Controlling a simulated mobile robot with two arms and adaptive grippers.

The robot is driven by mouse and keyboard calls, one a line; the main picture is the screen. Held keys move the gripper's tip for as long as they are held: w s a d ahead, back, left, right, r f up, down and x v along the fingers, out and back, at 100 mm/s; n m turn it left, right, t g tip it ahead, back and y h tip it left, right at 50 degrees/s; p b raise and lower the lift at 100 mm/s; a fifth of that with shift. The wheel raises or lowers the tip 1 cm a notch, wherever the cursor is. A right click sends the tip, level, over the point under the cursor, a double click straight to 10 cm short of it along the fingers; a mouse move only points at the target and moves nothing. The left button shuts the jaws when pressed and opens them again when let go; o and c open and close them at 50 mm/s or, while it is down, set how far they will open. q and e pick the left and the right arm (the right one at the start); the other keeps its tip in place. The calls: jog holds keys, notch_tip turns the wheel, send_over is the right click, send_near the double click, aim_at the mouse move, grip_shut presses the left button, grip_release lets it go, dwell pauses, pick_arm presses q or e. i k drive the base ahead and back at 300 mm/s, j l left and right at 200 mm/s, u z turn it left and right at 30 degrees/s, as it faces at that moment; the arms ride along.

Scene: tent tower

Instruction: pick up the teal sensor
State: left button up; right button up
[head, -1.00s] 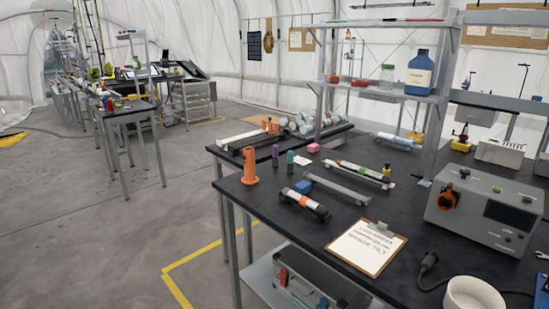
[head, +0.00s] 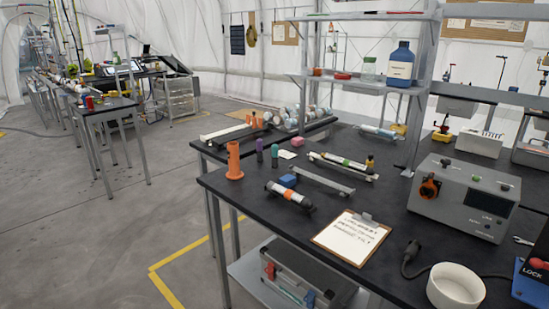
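A small upright teal cylinder, the teal sensor (head: 274,156), stands on the dark workbench in the head view. It is just right of a similar purple cylinder (head: 259,150) and behind the blue block (head: 288,181). A taller orange holder (head: 234,161) stands to the left, near the bench's left edge. Nothing covers the teal sensor. Neither of my grippers is in view.
The dark bench (head: 330,207) also bears a banded tube (head: 289,195), a grey rail (head: 321,180), a clipboard (head: 351,238), a white bowl (head: 455,286) and a grey instrument box (head: 464,200). A shelf rack (head: 355,85) rises behind. The floor on the left is open.

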aim_at(274, 146)
jog(key=i+j+z, duration=0.1)
jog(key=z, duration=0.55)
jog(key=i+j+z, duration=0.2)
jog(key=j, duration=0.15)
jog(key=i+j+z, duration=0.2)
jog(key=j, duration=0.2)
jog(key=i+j+z, duration=0.2)
jog(key=j, duration=0.2)
jog(key=j+z, duration=0.15)
jog(key=j, duration=0.25)
